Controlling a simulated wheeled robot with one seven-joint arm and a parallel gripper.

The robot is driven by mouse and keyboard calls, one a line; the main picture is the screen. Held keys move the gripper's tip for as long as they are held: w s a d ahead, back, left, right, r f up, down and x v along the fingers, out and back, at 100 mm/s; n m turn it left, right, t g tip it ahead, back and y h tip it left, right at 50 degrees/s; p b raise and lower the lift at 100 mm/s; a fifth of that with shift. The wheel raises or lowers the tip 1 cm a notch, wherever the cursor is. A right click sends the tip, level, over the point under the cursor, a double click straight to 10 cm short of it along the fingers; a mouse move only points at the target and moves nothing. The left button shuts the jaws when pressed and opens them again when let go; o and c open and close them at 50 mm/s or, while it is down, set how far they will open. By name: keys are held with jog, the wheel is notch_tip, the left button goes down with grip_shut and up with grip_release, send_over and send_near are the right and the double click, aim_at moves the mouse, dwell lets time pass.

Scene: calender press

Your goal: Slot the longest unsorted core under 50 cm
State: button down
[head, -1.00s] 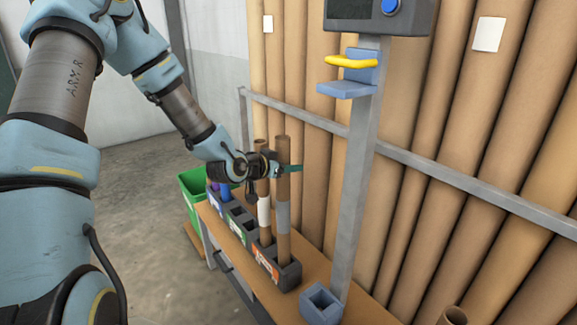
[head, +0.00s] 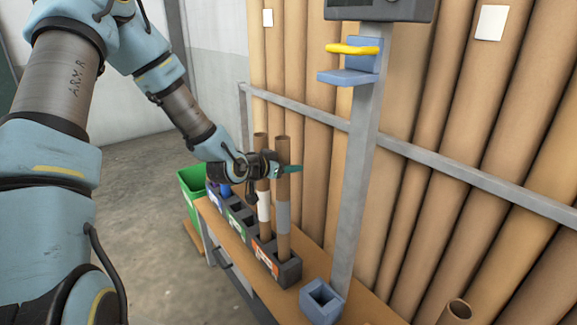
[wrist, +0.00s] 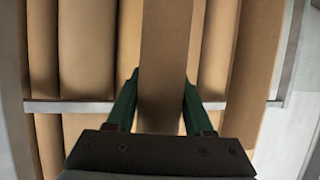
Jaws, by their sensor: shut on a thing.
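My gripper (head: 287,169) is shut on a brown cardboard core with a grey band (head: 283,215), gripping it near its top. In the wrist view the core (wrist: 165,60) stands between the two green fingers. The core is upright with its lower end in the orange-labelled dark rack (head: 285,270) on the bench. A second core with a white band (head: 264,205) stands upright beside it in the same rack, partly behind my gripper. A green-labelled rack (head: 238,219) and a blue-labelled rack (head: 214,195) stand farther along the bench.
A grey post with a blue bracket and yellow bar (head: 352,50) rises from the bench (head: 237,250), right of the racks. A blue square holder (head: 322,302) sits at its foot. Tall brown tubes (head: 425,110) lean behind a grey rail. A green bin (head: 191,181) stands beyond the bench.

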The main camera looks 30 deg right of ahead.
jog(key=shift+f+b, duration=0.9)
jog(key=shift+f, duration=0.25)
jog(key=shift+c, duration=1)
grip_release()
jog(key=b+v, duration=0.1)
jog(key=v, duration=1)
jog(key=shift+d+f, duration=0.1)
jog(key=shift+f, duration=0.05)
jog(key=w+a+f+n+y+p, duration=0.15)
jog(key=a+n+y, duration=0.45)
jog(key=a, duration=1)
jog(key=s+a+r+n+g+y, duration=0.2)
jog(key=s+a+y, duration=0.1)
jog(key=a, duration=0.4)
jog(key=s+a+r+n+g+y, duration=0.2)
jog(key=s+a+n, duration=0.1)
jog(key=s+a, duration=0.3)
jog(key=shift+s+a+n+y+p, duration=0.25)
jog(key=shift+a+n+y+p, duration=0.1)
jog(key=shift+a+y, duration=0.1)
